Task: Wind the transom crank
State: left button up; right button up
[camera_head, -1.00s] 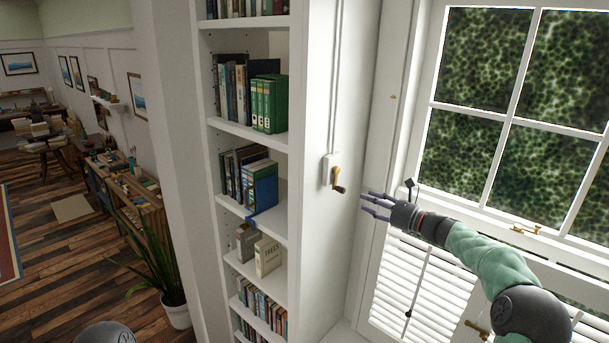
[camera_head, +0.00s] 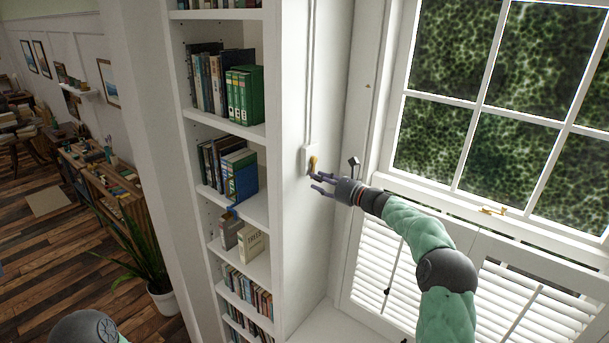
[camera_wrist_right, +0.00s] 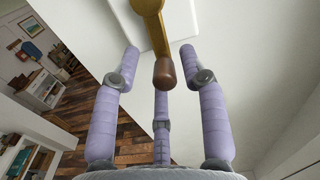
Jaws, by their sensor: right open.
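The transom crank (camera_head: 312,163) is a small brass handle on a white wall box (camera_head: 305,158), on the side panel of the bookcase, with a conduit running up from it. In the right wrist view the brass crank arm (camera_wrist_right: 153,22) hangs down and ends in a brown knob (camera_wrist_right: 164,73). My right gripper (camera_head: 318,183) is open, its fingers pointing left, just by the crank. In the right wrist view its three lilac fingers (camera_wrist_right: 162,85) are spread around the knob, with no clear contact. My left gripper is not in view.
The white bookcase (camera_head: 273,185) with several books stands left of the crank. A window (camera_head: 482,105) with a brass latch and louvred shutters (camera_head: 385,262) below lies to the right. A potted plant (camera_head: 160,295) stands on the floor at left.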

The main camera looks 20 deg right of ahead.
jog(key=shift+w+a, duration=0.2)
jog(key=shift+c, duration=0.3)
grip_shut()
dwell(1.0)
jog(key=shift+o, duration=0.3)
grip_release()
jog(key=v, duration=1.2)
jog(key=shift+s, duration=0.25)
jog(key=shift+a, duration=0.1)
